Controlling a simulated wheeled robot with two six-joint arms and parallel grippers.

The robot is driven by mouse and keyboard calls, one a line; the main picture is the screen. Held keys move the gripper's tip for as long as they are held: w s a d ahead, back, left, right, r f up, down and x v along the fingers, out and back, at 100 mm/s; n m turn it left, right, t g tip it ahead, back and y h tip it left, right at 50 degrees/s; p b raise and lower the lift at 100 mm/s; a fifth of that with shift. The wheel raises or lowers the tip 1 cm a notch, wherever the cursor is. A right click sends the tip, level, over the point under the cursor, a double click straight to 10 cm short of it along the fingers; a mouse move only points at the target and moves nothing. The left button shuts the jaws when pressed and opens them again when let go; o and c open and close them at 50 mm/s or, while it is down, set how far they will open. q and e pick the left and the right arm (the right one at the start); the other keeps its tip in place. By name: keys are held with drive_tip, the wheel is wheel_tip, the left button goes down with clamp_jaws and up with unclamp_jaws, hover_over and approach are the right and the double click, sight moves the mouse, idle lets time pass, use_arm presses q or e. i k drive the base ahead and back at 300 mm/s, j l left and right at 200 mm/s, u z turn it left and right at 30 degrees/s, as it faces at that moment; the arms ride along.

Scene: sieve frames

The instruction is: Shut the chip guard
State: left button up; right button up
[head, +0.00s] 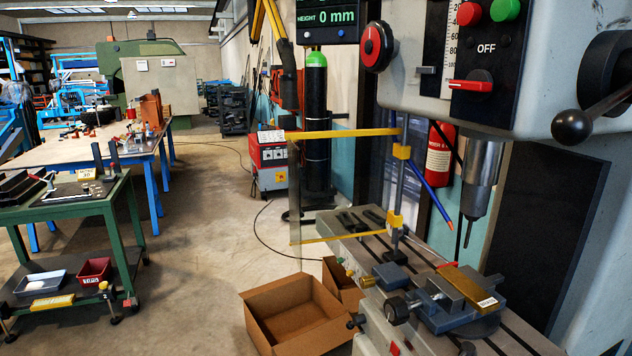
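The chip guard (345,133) is a clear panel with yellow top and bottom edges. It hangs from yellow hinge brackets (396,222) on an upright post (398,185) at the back left of the drill press table (345,238). The panel is swung out to the left, away from the spindle (478,185), so it stands open. Its free edge is over the floor side, left of the table. Neither of my grippers shows in the head view.
A vise (458,305) with a yellow workpiece (468,284) sits under the spindle. A blue rod (430,187) slants beside the post. Cardboard boxes (283,312) stand on the floor below the guard. A green workbench (128,215) is at left; open floor lies between.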

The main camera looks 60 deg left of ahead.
sight(402, 152)
drive_tip(key=j+z, duration=0.1)
drive_tip(key=j, duration=0.45)
drive_tip(key=k+j+z, duration=0.15)
drive_tip(key=j, duration=0.45)
drive_tip(key=j+z, duration=0.1)
drive_tip(key=j, duration=0.45)
drive_tip(key=k+j+z, duration=0.1)
drive_tip(key=j, duration=0.45)
drive_tip(key=k+j+z, duration=0.1)
drive_tip(key=j, duration=1.05)
drive_tip(key=k+j+z, duration=0.1)
drive_tip(key=j, duration=0.5)
